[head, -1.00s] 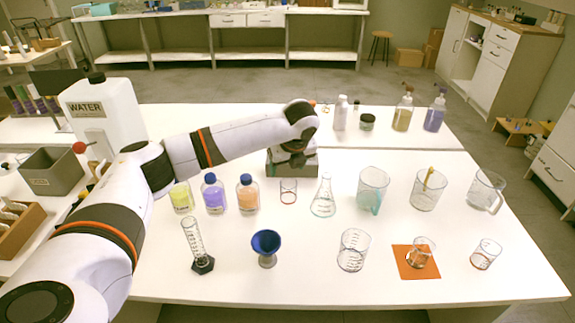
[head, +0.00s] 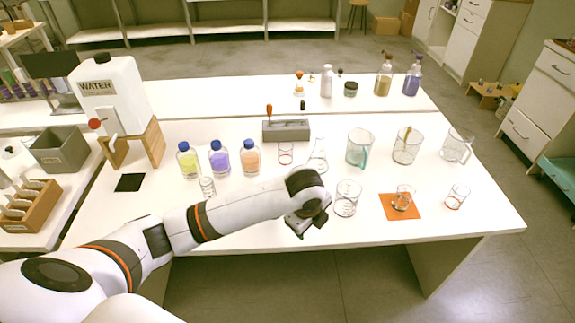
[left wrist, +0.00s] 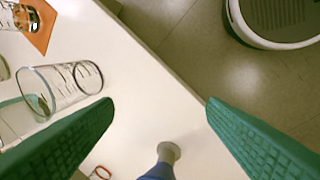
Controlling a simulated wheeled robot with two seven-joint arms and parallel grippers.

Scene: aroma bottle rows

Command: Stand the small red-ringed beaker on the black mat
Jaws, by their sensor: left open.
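A red-ringed rim (left wrist: 101,173) shows at the bottom of the left wrist view, mostly cut off. The black mat (head: 130,182) lies bare at the table's left, near the water jug stand. My left gripper (head: 303,222) is over the front edge of the table, in front of and apart from the red-ringed beaker. Its green fingers (left wrist: 158,105) are wide apart with nothing between the tips. My right gripper is not in view.
A larger beaker (head: 347,198) stands just right of my left gripper. A blue funnel (left wrist: 160,172) is below it, hidden in the head view. A measuring cylinder (head: 207,187) is partly behind my arm. Three capped bottles (head: 220,158) and a flask (head: 318,158) flank the red-ringed beaker.

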